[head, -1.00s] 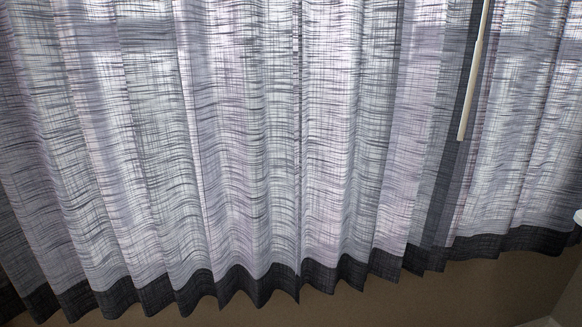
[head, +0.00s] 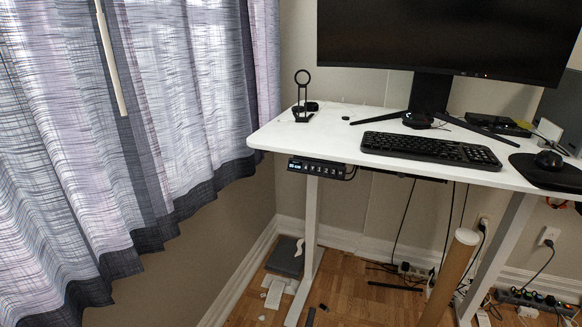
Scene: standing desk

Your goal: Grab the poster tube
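The poster tube (head: 450,278) is a brown cardboard cylinder with a pale round end cap. It stands nearly upright, slightly tilted, below the front edge of the desk, near the right desk leg in the picture. Its lower end is cut off by the bottom of the frame. My gripper is not in view.
A white standing desk (head: 330,145) carries a monitor (head: 450,35), keyboard (head: 430,148) and mouse (head: 549,160). Cables and a power strip (head: 535,298) lie at right. Curtains (head: 150,130) hang at left. Some wooden floor (head: 350,300) is clear under the desk.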

